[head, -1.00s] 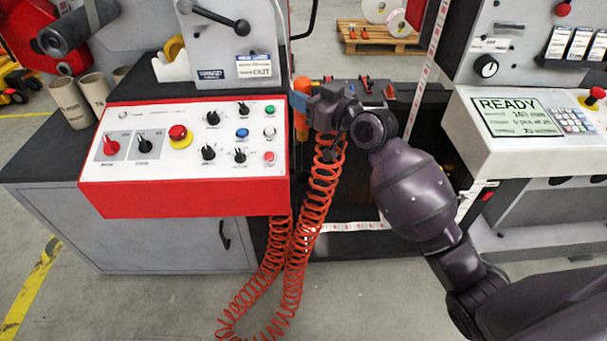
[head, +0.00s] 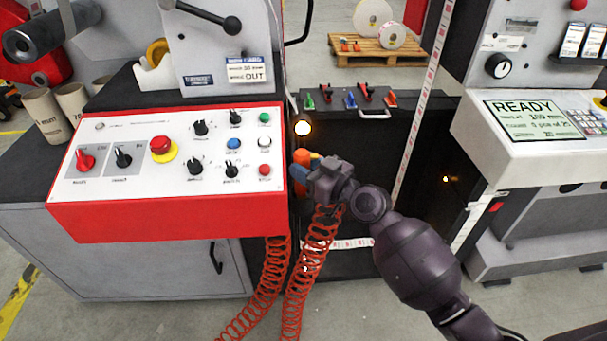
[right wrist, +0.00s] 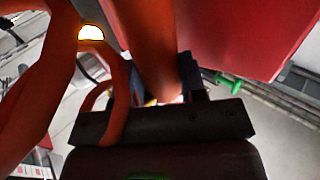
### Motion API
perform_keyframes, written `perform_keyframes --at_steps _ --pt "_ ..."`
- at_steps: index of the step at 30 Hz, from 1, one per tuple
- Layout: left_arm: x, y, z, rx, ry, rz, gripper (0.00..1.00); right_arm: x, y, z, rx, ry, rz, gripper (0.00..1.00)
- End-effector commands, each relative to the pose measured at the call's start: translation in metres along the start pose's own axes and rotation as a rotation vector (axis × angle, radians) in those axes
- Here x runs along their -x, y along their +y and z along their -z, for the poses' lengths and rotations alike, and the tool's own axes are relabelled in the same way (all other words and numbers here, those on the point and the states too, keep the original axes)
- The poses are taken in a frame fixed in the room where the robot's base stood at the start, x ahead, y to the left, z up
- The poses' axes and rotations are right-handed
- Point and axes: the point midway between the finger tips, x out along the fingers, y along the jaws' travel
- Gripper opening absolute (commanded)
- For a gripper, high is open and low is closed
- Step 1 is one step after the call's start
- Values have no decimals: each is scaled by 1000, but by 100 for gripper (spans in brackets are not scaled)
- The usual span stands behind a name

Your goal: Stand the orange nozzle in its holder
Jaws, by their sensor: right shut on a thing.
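The orange nozzle (head: 302,157) is upright at the right end of the red control box. My right gripper (head: 302,174) is shut on it; blue shows between the jaws. The red coiled hose (head: 311,262) hangs below the gripper in loops. In the right wrist view the nozzle's orange body (right wrist: 150,40) rises from between the jaws (right wrist: 165,98), and hose coils pass at the left. I cannot make out the holder; the gripper and box hide what is under the nozzle. My left gripper is not in view.
The red control box (head: 170,222) is close at the left of the gripper. Behind stands a dark panel with a lit lamp (head: 303,128) and several coloured clips (head: 350,100). A white label web (head: 415,120) runs at the right, before the READY console (head: 535,150).

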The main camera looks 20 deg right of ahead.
Motion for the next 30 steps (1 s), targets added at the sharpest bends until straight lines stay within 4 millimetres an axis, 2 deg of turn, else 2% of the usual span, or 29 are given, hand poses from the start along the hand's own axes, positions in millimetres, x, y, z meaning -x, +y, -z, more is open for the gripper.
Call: perform_keyframes --at_steps 1,3,12,19,20,21,30 --pt "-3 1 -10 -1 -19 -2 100 0 0 -16 -7 -7 0 10" --pt "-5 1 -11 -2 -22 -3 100 0 0 -21 -5 -5 -1 10" --pt "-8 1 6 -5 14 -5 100 0 0 -19 1 3 -1 10" --pt "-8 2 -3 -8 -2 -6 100 0 0 -26 -1 0 0 10" --pt "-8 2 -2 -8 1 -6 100 0 0 -24 -1 0 0 43" --pt "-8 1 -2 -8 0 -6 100 0 0 -24 0 0 0 49" --pt "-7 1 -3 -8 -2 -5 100 0 0 -22 0 2 0 49"
